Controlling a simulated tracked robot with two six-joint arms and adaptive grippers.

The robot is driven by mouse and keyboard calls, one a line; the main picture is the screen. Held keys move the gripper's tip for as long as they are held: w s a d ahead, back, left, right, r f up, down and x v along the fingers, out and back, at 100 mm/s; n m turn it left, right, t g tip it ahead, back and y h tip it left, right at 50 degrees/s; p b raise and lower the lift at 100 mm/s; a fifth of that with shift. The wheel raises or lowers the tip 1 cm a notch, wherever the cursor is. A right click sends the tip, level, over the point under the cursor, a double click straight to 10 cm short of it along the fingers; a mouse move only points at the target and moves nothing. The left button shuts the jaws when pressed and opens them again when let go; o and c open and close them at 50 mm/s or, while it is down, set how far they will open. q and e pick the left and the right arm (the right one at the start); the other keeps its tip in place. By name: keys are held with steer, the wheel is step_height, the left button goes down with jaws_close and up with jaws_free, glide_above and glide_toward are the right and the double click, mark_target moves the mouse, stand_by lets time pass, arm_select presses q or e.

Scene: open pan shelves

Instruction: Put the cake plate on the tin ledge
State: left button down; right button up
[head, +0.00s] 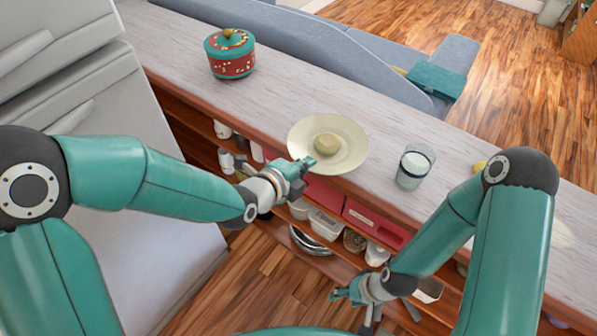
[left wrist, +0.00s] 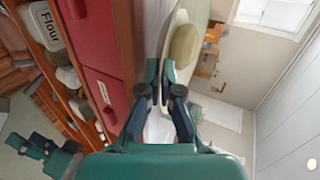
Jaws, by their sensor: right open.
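The cake plate (head: 345,160), a round cream plate, is on or just above the grey countertop, with a pale round cake (head: 326,144) in its middle. My left gripper (head: 306,164) is at the plate's near-left rim. In the left wrist view, its fingers (left wrist: 161,82) are close together on either side of the rim, and the plate (left wrist: 174,38) shows nearly edge-on. My right gripper (head: 356,298) is open and empty, low in front of the shelves, apart from the plate. Which surface is the tin ledge I cannot tell; a red tin with a teal lid (head: 230,62) stands on the countertop at the left.
A glass (head: 414,167) stands on the counter right of the plate. Shelves below hold red drawers (head: 373,222), white containers (head: 325,224) and jars. A white fridge (head: 120,95) stands at the left. The counter between tin and plate (head: 275,103) is clear.

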arm_select(q)
steer(key=shift+f, duration=1.15)
steer(key=shift+w, duration=0.1)
steer(key=c, duration=1.3)
jaws_free()
steer(key=shift+f, duration=0.1)
